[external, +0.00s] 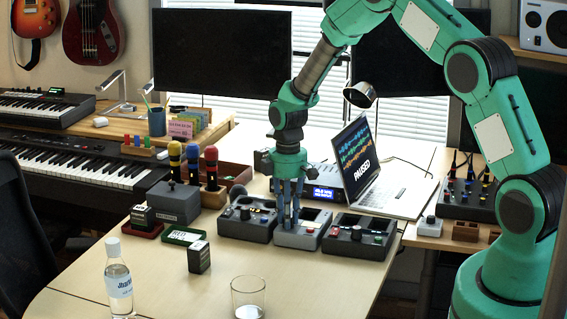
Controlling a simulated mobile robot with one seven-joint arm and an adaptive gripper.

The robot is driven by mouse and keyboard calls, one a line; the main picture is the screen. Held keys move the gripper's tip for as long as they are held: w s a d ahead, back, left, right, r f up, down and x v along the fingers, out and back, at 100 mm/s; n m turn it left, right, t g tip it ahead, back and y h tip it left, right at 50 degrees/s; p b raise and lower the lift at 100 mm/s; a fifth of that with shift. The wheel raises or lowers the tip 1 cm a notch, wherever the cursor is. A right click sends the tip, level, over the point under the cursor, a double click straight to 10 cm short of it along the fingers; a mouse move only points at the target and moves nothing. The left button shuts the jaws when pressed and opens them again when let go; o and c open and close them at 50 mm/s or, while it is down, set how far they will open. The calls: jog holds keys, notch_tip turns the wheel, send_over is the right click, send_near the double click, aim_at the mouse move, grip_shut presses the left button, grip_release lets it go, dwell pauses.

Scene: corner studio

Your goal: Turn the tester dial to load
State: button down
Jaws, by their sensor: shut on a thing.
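My gripper (288,222) points straight down in the external view.
Black devices stand close on the left (240,231) and right (350,247) of the grey box. An open laptop (398,197) reading PAUSED is behind. A water bottle (118,283), a glass (248,300) and a small black battery-like block (199,258) stand in front.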

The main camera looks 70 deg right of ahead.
jog(key=shift+w+m, duration=0.15)
jog(key=shift+m, duration=0.25)
jog(key=m+p, duration=0.1)
jog(key=m, duration=0.3)
jog(key=shift+r+m+p, duration=0.2)
jog(key=shift+m+p, duration=0.1)
jog(key=shift+p, duration=0.05)
jog(key=m+p, duration=0.1)
jog(key=m, duration=0.3)
jog(key=shift+m, duration=0.3)
jog(key=m, duration=0.2)
jog(key=m+p, duration=0.1)
jog(key=m, duration=0.1)
jog(key=shift+w+d+r, duration=0.1)
jog(key=shift+d, duration=0.1)
jog(key=shift+d+m+p, duration=0.1)
jog(key=shift+m+p, duration=0.2)
jog(key=shift+m, duration=2.2)
jog(key=c, duration=1.7)
grip_release()
jog(key=shift+d, duration=0.1)
jog(key=shift+o, duration=0.8)
jog(key=shift+s+a+f, duration=0.2)
jog(key=shift+s, duration=0.05)
